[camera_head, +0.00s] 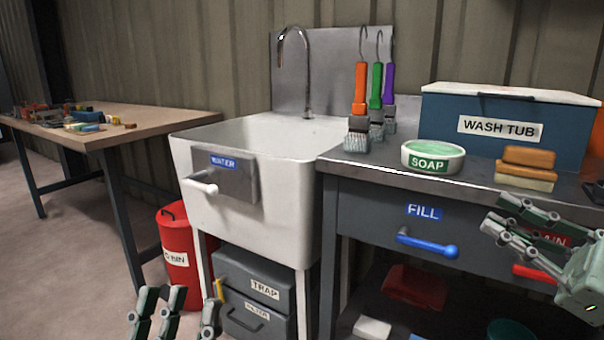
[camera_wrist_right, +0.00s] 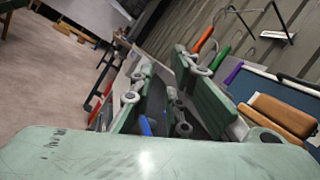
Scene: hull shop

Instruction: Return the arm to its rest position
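My right gripper (camera_head: 500,214) is at the right edge of the head view, in front of the workbench and near the red handle of the right-hand drawer. Its fingers are apart with nothing between them; they also show in the right wrist view (camera_wrist_right: 165,85). My left gripper (camera_head: 188,312) is low at the bottom of the head view, in front of the red bin and the trap box. Its fingers look apart and empty, though its lower part is cut off by the frame. The arms behind the grippers are mostly out of view.
The workbench (camera_head: 388,158) holds a soap dish (camera_head: 433,158), sponges (camera_head: 526,168), a wash tub (camera_head: 450,112) and hanging brushes (camera_head: 361,85). A blue handle (camera_head: 428,243) sticks out in front. A white sink (camera_head: 285,190), red bin (camera_head: 172,226) and wooden table (camera_head: 150,117) stand left. Open floor lies at left.

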